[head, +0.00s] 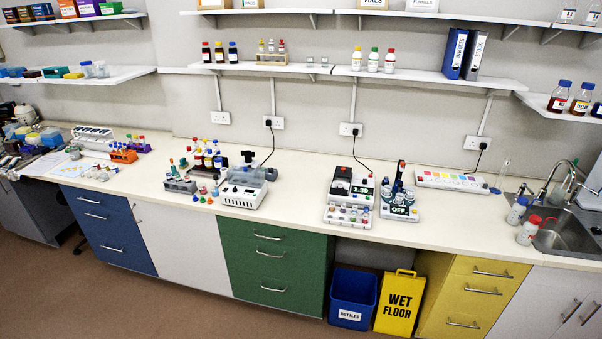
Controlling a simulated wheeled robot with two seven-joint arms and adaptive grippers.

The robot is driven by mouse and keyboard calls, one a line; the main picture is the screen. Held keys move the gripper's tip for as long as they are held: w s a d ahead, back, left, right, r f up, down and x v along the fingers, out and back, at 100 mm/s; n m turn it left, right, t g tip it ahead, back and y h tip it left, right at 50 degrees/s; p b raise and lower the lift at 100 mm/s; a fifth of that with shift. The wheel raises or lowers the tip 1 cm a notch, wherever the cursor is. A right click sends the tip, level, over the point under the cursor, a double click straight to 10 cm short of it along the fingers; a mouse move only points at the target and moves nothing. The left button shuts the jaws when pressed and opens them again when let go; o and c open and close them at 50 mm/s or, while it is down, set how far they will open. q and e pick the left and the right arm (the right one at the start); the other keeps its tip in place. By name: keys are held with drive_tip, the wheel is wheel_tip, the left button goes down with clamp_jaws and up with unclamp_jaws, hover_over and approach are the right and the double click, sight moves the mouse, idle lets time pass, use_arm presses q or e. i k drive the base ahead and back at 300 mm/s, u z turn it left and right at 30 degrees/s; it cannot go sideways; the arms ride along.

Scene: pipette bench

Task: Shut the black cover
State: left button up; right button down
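A white bench device (243,197) stands left of the middle of the bench, above the green drawers. A small black part (248,157) stands up at its back, above a dark top; it looks like a raised cover, but it is too small to be sure. Another device (347,213) to the right has a dark upper part (341,172) and a display reading 1.39. I cannot tell for certain which of these the black cover is. Neither of my grippers is in view.
A device reading OFF (400,211) holds upright dark items. Bottles (208,157) and a grey rack (180,185) crowd the white device's left side. Black cables run to wall sockets. The bench (300,190) is clear between the device groups. A sink (566,238) is at right.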

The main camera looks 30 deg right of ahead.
sight(344, 171)
drive_tip(key=z, duration=1.5)
drive_tip(key=i, duration=0.9)
drive_tip(key=z, duration=0.4)
drive_tip(key=i, duration=1.15)
drive_tip(key=u, duration=0.3)
